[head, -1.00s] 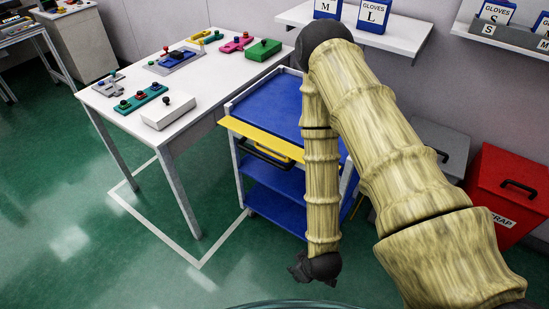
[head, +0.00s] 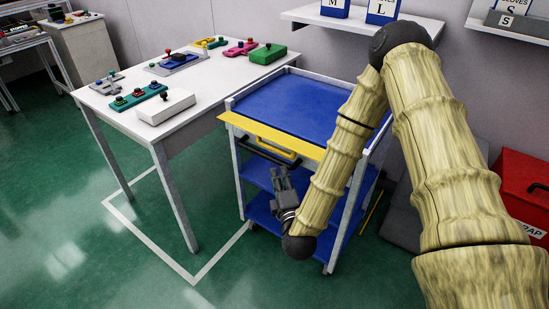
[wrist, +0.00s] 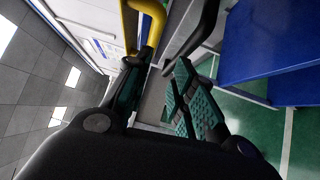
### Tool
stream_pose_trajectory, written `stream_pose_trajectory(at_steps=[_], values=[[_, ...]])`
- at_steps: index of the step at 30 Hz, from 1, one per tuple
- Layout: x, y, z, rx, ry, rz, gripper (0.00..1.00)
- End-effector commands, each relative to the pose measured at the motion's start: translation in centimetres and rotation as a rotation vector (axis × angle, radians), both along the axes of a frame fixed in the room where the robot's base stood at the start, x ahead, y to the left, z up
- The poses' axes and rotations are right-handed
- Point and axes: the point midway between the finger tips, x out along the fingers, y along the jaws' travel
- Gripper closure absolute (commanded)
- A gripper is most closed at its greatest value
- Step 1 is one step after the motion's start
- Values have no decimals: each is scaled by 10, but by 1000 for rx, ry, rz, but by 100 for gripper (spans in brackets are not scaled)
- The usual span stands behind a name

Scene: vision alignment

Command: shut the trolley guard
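The trolley has a blue top tray (head: 285,105), white posts and blue lower shelves. A yellow guard (head: 245,128) sticks out along its front top edge, with a yellow handle (head: 276,147) on it. A black bar (head: 258,158) runs just below the guard. My gripper (head: 279,172) is in front of the trolley, below the guard, pointing up. In the wrist view my gripper (wrist: 163,78) is open and empty, its green-padded fingers apart. The yellow handle (wrist: 146,10) and the black bar (wrist: 202,30) are beyond the fingertips. I cannot tell whether anything touches.
A white table (head: 210,90) with several coloured control boxes stands left of the trolley. A red scrap bin (head: 515,190) is at the right. A wall shelf (head: 330,25) with glove boxes hangs behind. The green floor in front is clear.

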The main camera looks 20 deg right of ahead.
Motion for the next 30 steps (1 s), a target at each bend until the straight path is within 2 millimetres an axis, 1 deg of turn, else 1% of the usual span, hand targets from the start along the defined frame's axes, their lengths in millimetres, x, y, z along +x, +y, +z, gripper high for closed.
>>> stream_pose_trajectory(at_steps=[3, 8, 11, 18, 24, 30], values=[[5, -4, 7, -51, -42, -25, 75], [13, -7, 12, -70, -55, -34, 75], [24, -8, 14, -70, -55, -35, 75], [63, -13, 18, -68, -54, -35, 75], [91, -16, 20, -68, -53, -33, 75], [108, -17, 21, -68, -51, -32, 75]])
